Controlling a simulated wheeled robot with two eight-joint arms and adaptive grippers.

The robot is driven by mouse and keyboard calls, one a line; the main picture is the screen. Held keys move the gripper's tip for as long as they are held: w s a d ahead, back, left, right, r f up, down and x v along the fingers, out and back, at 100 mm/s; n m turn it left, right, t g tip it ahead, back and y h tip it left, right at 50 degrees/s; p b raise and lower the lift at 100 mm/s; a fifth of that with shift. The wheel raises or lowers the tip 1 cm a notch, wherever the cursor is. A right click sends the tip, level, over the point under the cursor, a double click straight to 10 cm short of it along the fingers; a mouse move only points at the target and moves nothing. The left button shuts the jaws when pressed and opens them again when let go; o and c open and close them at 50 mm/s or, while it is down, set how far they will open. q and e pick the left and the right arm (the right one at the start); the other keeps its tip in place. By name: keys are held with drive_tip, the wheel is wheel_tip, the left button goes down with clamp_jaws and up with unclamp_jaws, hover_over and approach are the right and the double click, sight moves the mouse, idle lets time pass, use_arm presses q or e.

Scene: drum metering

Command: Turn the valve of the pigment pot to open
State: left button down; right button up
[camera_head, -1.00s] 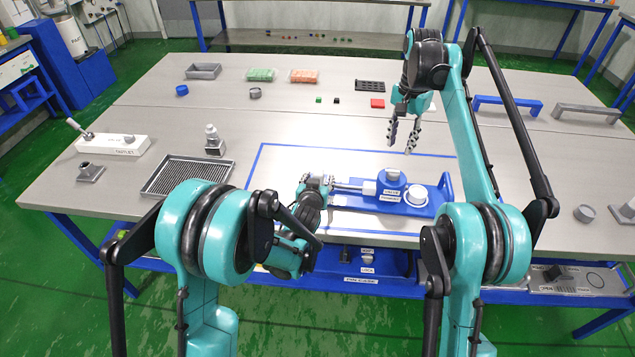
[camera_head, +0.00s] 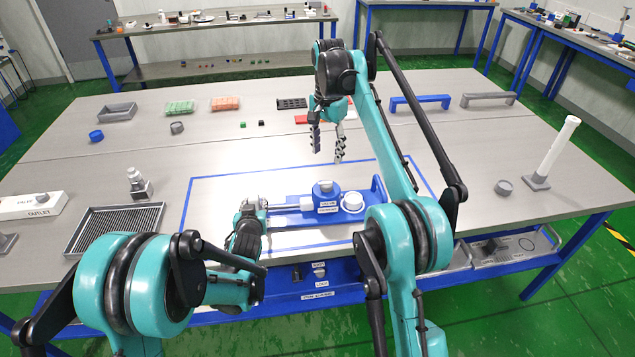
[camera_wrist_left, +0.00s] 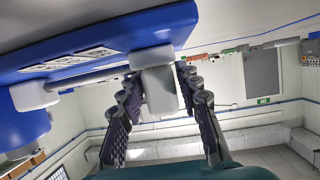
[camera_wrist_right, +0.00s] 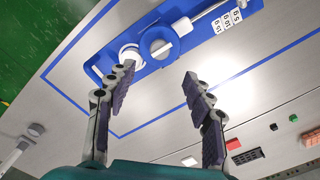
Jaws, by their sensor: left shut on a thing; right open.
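The pigment pot (camera_head: 325,188) is a blue round body with a grey slotted knob (camera_wrist_right: 160,47) on top, on a blue base (camera_wrist_right: 97,70). A white round cup (camera_head: 352,201) stands beside it. A pale rod (camera_head: 287,206) runs left from the pot. My left gripper (camera_head: 250,207) is shut on the grey end block (camera_wrist_left: 160,92) of that rod, which sits between its fingers in the left wrist view. My right gripper (camera_head: 327,150) is open and empty above and behind the pot. Its fingers (camera_wrist_right: 158,78) are spread, apart from the knob.
A ribbed tray (camera_head: 110,228), a small grey bottle (camera_head: 138,182) and a white outlet block (camera_head: 30,204) stand on the left. A grey cup (camera_head: 503,187) and a white post (camera_head: 556,148) stand on the right. Coloured blocks lie behind. The table around the blue outline is mostly clear.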

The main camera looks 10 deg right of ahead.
sight(326, 183)
wheel_tip(326, 183, down, 11)
drive_tip(key=shift+f, duration=0.1)
idle(0.3)
drive_tip(key=shift+c, duration=0.2)
drive_tip(key=c, duration=1.1)
